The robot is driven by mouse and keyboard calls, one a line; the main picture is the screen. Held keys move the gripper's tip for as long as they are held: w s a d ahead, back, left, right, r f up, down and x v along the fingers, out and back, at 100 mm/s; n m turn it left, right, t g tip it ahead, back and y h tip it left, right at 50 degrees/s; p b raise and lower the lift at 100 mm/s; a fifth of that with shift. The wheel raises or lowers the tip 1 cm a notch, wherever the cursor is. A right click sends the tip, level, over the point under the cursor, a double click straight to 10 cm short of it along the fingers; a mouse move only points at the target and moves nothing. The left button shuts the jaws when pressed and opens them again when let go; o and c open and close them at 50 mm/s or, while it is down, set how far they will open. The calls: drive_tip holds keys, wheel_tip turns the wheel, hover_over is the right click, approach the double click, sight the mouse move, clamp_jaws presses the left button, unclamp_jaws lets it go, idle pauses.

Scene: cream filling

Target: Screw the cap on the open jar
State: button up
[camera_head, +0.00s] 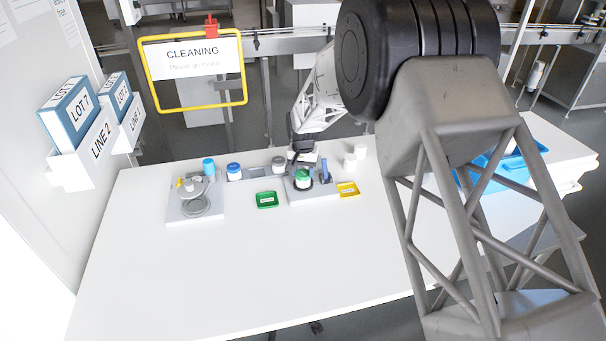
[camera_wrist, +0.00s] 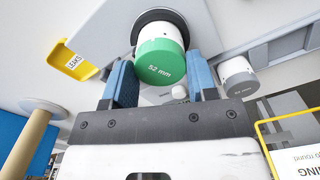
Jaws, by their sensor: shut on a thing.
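A white jar (camera_head: 303,184) stands upright in a dark ring on a grey block; in the wrist view its white wall (camera_wrist: 158,30) shows beside the ring. A green cap (camera_head: 303,174) sits at the jar's mouth. In the wrist view the green cap (camera_wrist: 160,62) reads "52 mm" and looks in line with the jar. How far it is threaded cannot be told. My gripper (camera_wrist: 160,82) is shut on the green cap, with a blue finger on each side. In the head view my gripper (camera_head: 300,158) is small and partly hidden, at the jar.
A green tray (camera_head: 267,199) lies left of the block, a yellow tray (camera_head: 348,188) right. Blue-capped jars (camera_head: 234,170), a grey-topped jar (camera_head: 279,164) and white jars (camera_head: 349,160) stand nearby. A grey station (camera_head: 196,205) is at left. The table front (camera_head: 230,270) is clear.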

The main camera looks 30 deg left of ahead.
drive_tip(key=m, duration=0.4)
drive_tip(key=shift+m, duration=0.4)
drive_tip(key=shift+m, duration=0.4)
drive_tip(key=shift+c, duration=0.6)
drive_tip(key=o, duration=1.1)
drive_tip(key=shift+r, duration=0.1)
drive_tip(key=shift+r, duration=3.8)
